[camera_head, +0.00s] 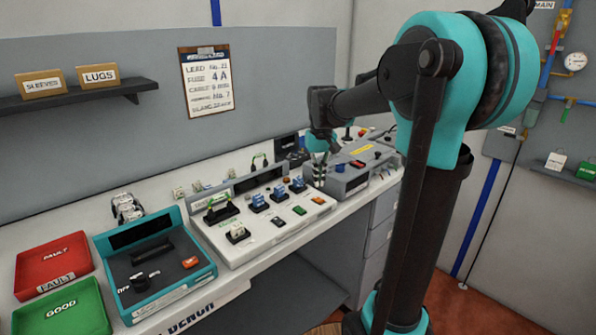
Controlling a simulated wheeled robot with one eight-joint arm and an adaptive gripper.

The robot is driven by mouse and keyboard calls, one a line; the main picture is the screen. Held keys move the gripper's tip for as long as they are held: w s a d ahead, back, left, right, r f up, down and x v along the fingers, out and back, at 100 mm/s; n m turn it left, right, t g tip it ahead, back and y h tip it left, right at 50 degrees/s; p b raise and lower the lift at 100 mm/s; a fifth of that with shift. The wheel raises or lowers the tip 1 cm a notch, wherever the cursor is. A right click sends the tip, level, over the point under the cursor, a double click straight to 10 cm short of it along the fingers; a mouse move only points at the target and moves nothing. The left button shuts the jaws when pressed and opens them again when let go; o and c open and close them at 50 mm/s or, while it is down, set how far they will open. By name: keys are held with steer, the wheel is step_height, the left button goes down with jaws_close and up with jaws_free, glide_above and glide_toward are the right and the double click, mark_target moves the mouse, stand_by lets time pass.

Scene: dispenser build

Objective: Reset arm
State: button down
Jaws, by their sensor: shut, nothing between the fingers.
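My arm, teal and black, rises at the right of the head view and reaches left over the bench. My gripper (320,172) points down at the far part of the bench, between the white panel and the grey box. It is small in the picture; it is shut and holds nothing. The white panel (212,240) carries blue, green, orange and black parts and lies to the left of my gripper. The grey box (352,187) with a red switch and a blue part is just right of it. I cannot tell whether the fingers touch either one.
A teal tester (110,245) stands on the bench (262,262), left of the white panel. A red FAULT tray (40,262) and a green GOOD tray (75,310) are at far left. A shelf (80,97) holds boxes; a clipboard (207,85) hangs behind. Air above the left bench is free.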

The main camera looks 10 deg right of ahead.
steer(key=s+d+f+t, duration=0.1)
steer(key=s+f+t, duration=0.1)
steer(key=s+f, duration=0.7)
steer(key=s+d+f+m+t, duration=0.1)
steer(key=s+d+f, duration=0.1)
steer(key=s+f, duration=0.6)
steer(key=s, duration=0.3)
steer(key=shift+s+d+f+t, duration=0.3)
steer(key=shift+s+f+t, duration=0.05)
steer(key=shift+t, duration=0.05)
